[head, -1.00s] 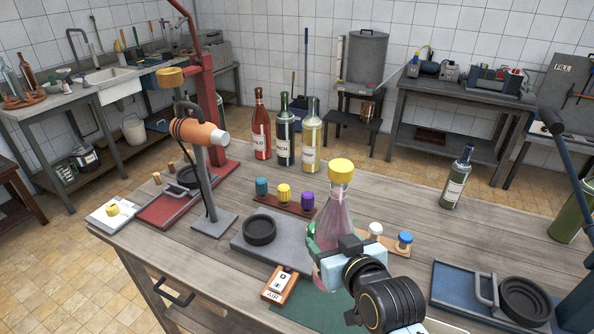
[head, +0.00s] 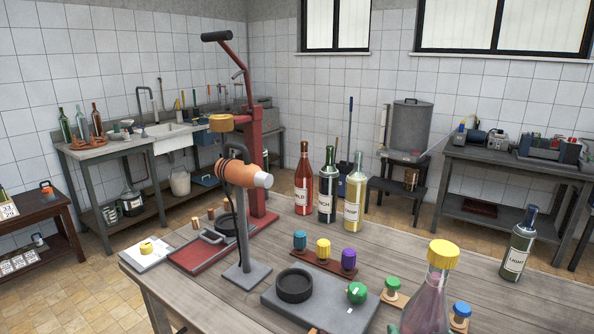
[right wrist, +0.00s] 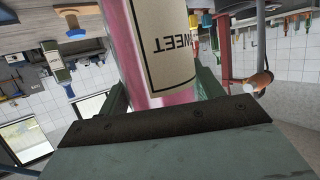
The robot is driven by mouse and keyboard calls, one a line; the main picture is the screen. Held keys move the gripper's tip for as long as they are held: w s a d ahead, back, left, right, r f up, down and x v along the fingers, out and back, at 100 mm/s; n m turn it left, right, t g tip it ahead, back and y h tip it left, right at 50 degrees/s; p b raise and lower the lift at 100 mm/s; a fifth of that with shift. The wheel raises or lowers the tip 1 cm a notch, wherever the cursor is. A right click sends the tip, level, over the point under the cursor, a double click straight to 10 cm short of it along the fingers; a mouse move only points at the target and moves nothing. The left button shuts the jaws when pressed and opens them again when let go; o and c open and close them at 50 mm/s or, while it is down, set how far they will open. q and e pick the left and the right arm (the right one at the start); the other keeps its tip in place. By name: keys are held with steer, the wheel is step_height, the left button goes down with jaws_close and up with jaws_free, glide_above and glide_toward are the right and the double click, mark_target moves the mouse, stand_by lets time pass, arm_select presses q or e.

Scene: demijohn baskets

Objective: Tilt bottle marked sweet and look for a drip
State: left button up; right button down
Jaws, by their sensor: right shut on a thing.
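The bottle marked SWEET (head: 427,306) is clear, with pink contents and a yellow cap (head: 444,255). It stands at the bottom edge of the head view, its lower part cut off, and looks close to upright. In the right wrist view its cream label (right wrist: 160,45) reads upside down, as the room does too. My right gripper (right wrist: 163,88) is shut on this bottle, with a green finger on each side of its body. The bottle's base and any drip at its mouth cannot be seen. My left gripper is out of view.
The bench (head: 405,238) carries an orange lamp (head: 245,178), a grey plate with a black ring (head: 294,286), a rack of coloured stoppers (head: 323,251), and a blue-capped piece (head: 461,312). Red, dark and yellow bottles (head: 354,195) stand behind. A dark bottle (head: 517,250) stands at right.

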steer(key=shift+r, duration=0.25)
steer(key=shift+r+n+p, duration=0.1)
steer(key=shift+n+p, duration=0.2)
steer(key=shift+p, duration=0.15)
steer(key=n+p, duration=0.9)
steer(key=n, duration=0.1)
steer(key=shift+r, duration=0.1)
steer(key=shift+w+n+p, duration=0.1)
steer(key=shift+n+p, duration=0.45)
steer(key=shift+n, duration=0.15)
steer(key=shift+f+n, duration=0.25)
steer(key=shift+n, duration=0.05)
